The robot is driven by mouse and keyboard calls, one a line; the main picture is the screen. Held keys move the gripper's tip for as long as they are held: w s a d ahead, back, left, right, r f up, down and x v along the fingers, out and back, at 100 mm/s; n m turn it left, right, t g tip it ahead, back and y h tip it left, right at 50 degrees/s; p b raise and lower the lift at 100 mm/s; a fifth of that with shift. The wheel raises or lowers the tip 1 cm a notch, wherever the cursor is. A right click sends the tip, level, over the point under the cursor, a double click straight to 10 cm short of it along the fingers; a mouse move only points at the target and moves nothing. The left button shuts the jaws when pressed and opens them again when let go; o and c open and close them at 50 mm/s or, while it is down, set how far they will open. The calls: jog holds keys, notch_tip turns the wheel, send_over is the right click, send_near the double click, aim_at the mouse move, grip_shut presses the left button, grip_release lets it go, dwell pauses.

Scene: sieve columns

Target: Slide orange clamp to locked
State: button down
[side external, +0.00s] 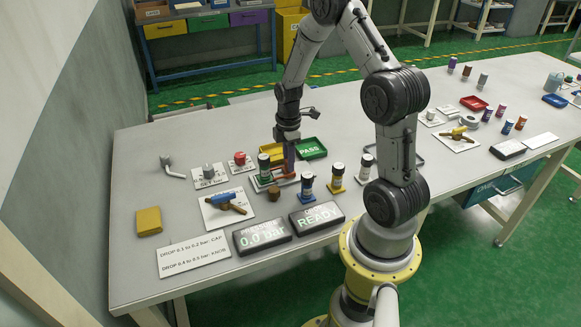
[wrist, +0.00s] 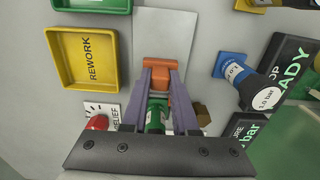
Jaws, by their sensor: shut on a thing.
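The orange clamp (wrist: 161,76) lies between the purple fingers of my gripper (wrist: 160,72) in the wrist view, with more orange showing just right of the fingers. My gripper (side external: 287,165) is shut on the clamp, low over its base plate in the side view. A column with a green band (side external: 264,168) stands upright just left of my gripper; its green part (wrist: 156,117) shows between the fingers in the wrist view. The fingers and gripper body hide part of the clamp, so I cannot tell its exact position.
The yellow REWORK tray (wrist: 89,83) and green PASS tray (side external: 312,148) lie behind. Blue-based (side external: 307,186) and yellow-based (side external: 337,178) columns stand to the right. A brown block (side external: 273,193) and the READY display (side external: 317,217) are in front.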

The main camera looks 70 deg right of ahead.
jog(key=shift+w+a, duration=0.2)
jog(key=shift+w, duration=0.05)
jog(key=shift+w+a, duration=0.2)
jog(key=shift+a, duration=0.05)
jog(key=shift+w+a, duration=0.45)
jog(key=shift+w, duration=0.05)
jog(key=c, duration=0.8)
grip_release()
jog(key=shift+o, duration=0.2)
notch_tip(320, 180, up, 6)
dwell(0.3)
